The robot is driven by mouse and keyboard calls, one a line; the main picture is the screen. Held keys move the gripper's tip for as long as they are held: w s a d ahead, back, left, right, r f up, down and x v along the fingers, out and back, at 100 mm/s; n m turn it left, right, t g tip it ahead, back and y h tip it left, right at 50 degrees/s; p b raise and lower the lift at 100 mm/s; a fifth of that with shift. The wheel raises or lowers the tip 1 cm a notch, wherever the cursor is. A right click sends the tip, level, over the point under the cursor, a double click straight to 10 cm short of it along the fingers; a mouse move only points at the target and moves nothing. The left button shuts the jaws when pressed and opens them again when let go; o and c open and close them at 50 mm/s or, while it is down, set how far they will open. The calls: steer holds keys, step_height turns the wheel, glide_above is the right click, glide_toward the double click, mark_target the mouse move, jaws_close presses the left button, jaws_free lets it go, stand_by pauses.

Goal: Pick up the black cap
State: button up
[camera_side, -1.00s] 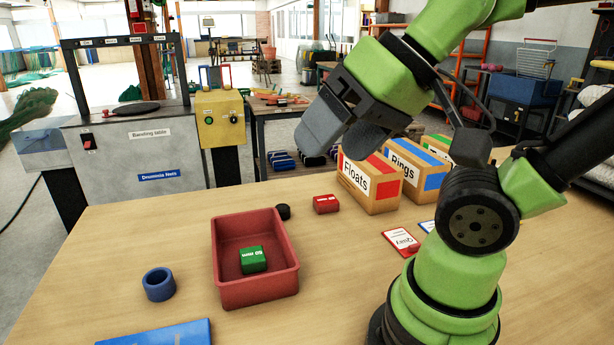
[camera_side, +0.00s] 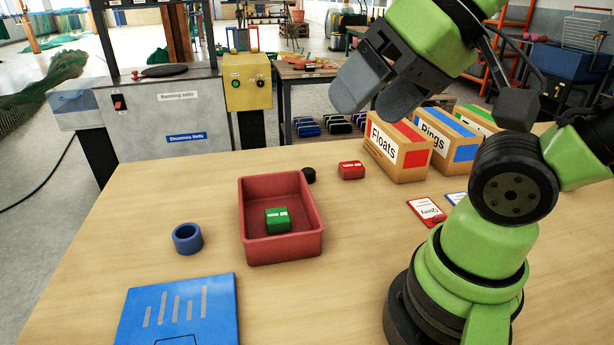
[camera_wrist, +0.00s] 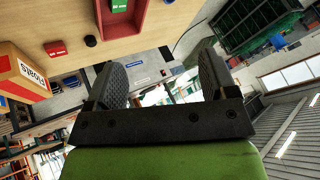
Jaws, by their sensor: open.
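The black cap (camera_side: 309,175) is a small dark disc lying on the wooden table, just behind the red tray (camera_side: 312,243) near its far right corner. It also shows in the wrist view (camera_wrist: 90,41), at the upper left. My gripper (camera_side: 372,96) is raised well above the table, up and to the right of the cap. Its two dark fingers are apart with nothing between them, as the wrist view (camera_wrist: 168,76) also shows.
A green block (camera_side: 277,220) lies in the tray. A red block (camera_side: 351,170) sits right of the cap. A Floats box (camera_side: 397,150) and a Rings box (camera_side: 445,142) stand farther right. A blue ring (camera_side: 187,239) and blue folder (camera_side: 180,312) lie left.

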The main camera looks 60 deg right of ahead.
steer(key=shift+c, duration=0.4)
steer(key=shift+w, duration=0.1)
steer(key=n+g+h, duration=0.2)
steer(key=g+h, duration=0.1)
glide_above(308, 171)
steer(key=s, duration=0.3)
steer(key=f, duration=1.6)
steer(key=a+f, duration=0.1)
steer(key=f, duration=0.8)
steer(key=shift+w+d+x, duration=0.15)
steer(key=shift+w+x, duration=0.05)
steer(key=shift+x, duration=1.3)
steer(key=shift+w+d+x, duration=0.15)
steer(key=shift+d+x, duration=0.05)
steer(key=shift+x, duration=1.35)
steer(key=shift+r, duration=0.25)
